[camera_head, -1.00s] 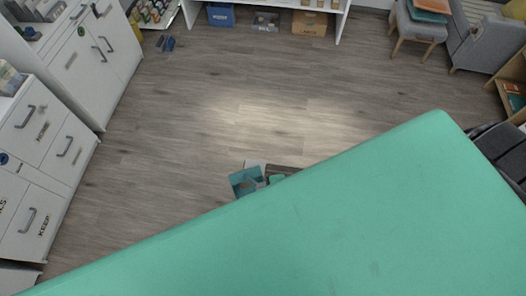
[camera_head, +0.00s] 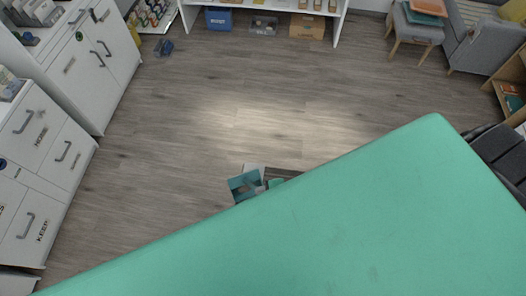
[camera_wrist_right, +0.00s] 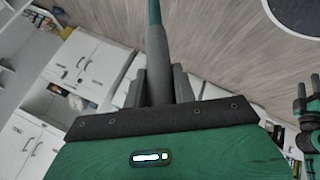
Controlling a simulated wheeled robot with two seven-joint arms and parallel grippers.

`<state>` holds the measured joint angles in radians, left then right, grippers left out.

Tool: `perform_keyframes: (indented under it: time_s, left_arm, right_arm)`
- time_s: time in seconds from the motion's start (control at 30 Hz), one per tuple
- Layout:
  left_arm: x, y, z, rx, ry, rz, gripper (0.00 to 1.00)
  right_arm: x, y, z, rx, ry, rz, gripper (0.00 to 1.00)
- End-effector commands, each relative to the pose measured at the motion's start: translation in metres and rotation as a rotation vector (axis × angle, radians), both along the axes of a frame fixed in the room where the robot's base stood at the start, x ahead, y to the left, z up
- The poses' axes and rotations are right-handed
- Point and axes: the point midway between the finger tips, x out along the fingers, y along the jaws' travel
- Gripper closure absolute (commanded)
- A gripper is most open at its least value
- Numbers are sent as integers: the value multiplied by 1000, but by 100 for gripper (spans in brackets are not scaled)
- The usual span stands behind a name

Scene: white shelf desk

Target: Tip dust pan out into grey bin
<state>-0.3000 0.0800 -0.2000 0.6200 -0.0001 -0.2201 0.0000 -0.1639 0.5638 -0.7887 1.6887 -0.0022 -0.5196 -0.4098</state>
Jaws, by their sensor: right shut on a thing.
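My right gripper (camera_wrist_right: 162,88) is shut on a teal and grey handle (camera_wrist_right: 156,48) in the right wrist view. The handle's far end runs out of the top of that view. A small teal open pan-like thing (camera_head: 240,188) shows at the edge of the large green surface in the head view; that surface hides part of it. I cannot tell whether it joins the held handle. A grey bin (camera_head: 264,24) stands under the white shelf desk, between a blue and an orange one. A green and black part (camera_wrist_right: 305,130), possibly my left gripper, is cut off by the wrist view's right edge.
A blue bin (camera_head: 220,18) and an orange bin (camera_head: 307,27) flank the grey one. White cabinets (camera_head: 45,165) line the left. A stool (camera_head: 415,30) and a grey armchair (camera_head: 485,45) stand at back right. The wooden floor (camera_head: 270,110) between is mostly clear.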

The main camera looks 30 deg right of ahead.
Motion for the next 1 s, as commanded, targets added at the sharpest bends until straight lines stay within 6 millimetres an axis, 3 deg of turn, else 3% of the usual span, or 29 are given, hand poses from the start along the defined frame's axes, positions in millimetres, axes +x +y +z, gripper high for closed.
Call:
perform_keyframes:
  time_s: [1.0]
  left_arm:
    - [0,0,-10,0,0,0,51]
  right_arm:
    - [-39,4,-14,-3,-67,1,100]
